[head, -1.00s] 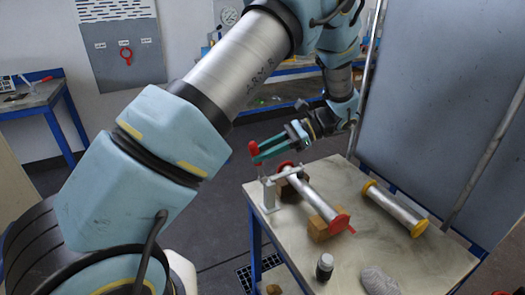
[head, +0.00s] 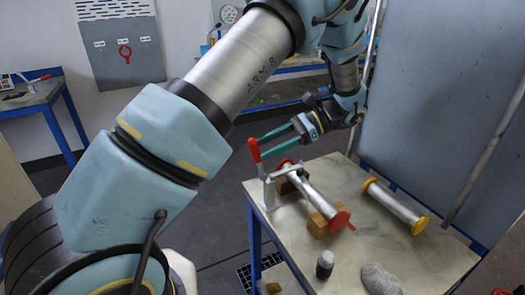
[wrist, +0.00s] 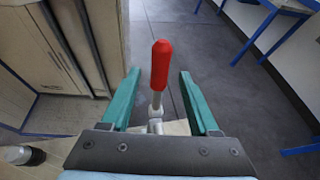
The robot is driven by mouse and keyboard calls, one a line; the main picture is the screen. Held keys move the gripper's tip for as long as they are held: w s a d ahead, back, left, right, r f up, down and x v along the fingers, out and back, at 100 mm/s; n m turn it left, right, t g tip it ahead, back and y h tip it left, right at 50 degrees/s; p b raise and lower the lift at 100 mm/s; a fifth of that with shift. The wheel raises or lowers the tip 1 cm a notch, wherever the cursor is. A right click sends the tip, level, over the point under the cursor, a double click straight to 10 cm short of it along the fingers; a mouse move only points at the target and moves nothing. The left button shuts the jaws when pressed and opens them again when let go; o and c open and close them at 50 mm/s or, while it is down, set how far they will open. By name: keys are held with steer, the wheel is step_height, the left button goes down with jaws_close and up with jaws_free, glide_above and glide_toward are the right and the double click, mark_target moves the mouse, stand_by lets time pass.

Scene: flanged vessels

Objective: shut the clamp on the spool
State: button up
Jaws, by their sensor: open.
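The spool (head: 308,192) is a silver pipe with red end flanges, lying on wooden blocks on the table. The clamp (head: 269,190) stands at the spool's far left end. Its red handle (head: 254,150) points up, and its metal bar runs level towards the near flange of that end; contact there cannot be told. My gripper (head: 266,146) has teal fingers and is open at the handle. In the wrist view the red handle (wrist: 161,65) stands between the spread fingers (wrist: 158,75), with a gap on both sides.
A second pipe with yellow flanges (head: 395,205) lies on the table's right. A dark bottle (head: 325,264) and a grey cloth-like item (head: 379,279) are at the front of the table (head: 350,240). A grey panel (head: 450,100) stands behind the right side.

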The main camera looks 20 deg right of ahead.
steer(key=b+v, duration=0.2)
steer(key=v, duration=0.6)
steer(key=shift+d, duration=0.4)
steer(key=shift+r, duration=0.15)
